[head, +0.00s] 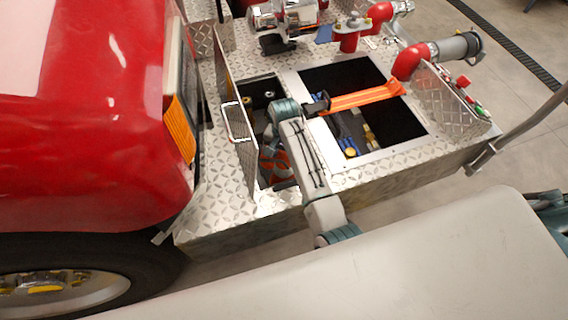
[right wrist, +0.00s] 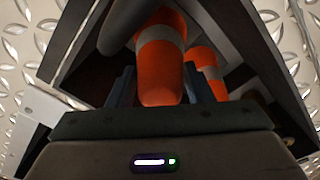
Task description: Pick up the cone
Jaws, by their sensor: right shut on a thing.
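An orange cone with a pale band (right wrist: 160,70) stands between the two dark fingers of my right gripper (right wrist: 158,88) in the right wrist view. The gripper is shut on it, inside a dark open compartment. A second orange cone with a pale band (right wrist: 206,70) is close beside it on the right. In the head view, orange and white cone parts (head: 272,166) show low in the narrow left compartment. My right arm reaches over that compartment and its forearm hides much of the gripper and the held cone. My left gripper is not in view.
The compartment's raised diamond-plate door (head: 235,125) stands on its left. A wider open compartment (head: 400,118) lies to the right, with a long orange item (head: 362,97) across it. Red pipe fittings (head: 410,62) stand behind. The red truck body (head: 95,120) is at the left.

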